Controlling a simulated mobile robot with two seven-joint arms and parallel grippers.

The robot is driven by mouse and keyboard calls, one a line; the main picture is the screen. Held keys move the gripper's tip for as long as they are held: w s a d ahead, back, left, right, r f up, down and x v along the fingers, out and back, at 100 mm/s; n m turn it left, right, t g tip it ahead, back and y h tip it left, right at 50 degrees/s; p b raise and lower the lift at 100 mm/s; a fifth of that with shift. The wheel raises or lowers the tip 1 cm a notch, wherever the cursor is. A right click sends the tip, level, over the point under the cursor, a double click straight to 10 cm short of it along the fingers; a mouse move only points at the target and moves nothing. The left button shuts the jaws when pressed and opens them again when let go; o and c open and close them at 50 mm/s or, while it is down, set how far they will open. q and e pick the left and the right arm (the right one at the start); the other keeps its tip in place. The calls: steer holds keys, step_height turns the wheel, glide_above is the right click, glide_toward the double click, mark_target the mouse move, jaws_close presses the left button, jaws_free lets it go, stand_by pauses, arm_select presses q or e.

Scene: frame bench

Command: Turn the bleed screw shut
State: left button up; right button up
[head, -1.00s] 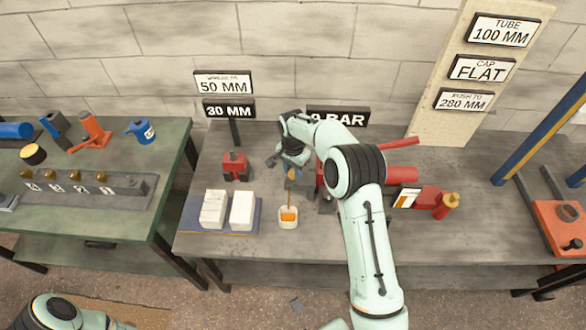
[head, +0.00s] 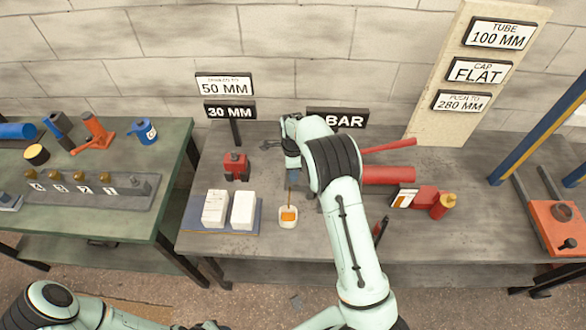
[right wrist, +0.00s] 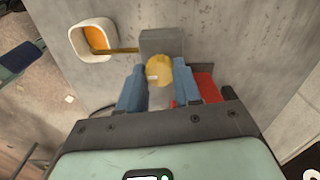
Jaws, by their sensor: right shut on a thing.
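The bleed screw (right wrist: 158,71) shows in the right wrist view as a round brass-yellow head in front of a grey block (right wrist: 161,41). My right gripper (right wrist: 160,88) has its blue fingers on either side of the screw head and is shut on it. In the head view the right gripper (head: 293,176) is above the bench, behind a small white cup (head: 288,222); my wrist hides the screw there. A thin brass tube (right wrist: 120,51) runs from the block to the cup, which holds orange liquid. My left gripper is outside the views; only part of its arm shows.
A red cylinder (head: 388,174) and a red lever (head: 388,146) lie right of my arm. The front strip of bench is mostly clear.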

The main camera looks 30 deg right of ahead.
steer(key=shift+w+r+m, duration=0.1)
steer(key=shift+m, duration=0.8)
steer(key=o, duration=1)
steer(key=shift+o, duration=0.2)
step_height(320, 180, up, 13)
steer(key=shift+r, duration=0.15)
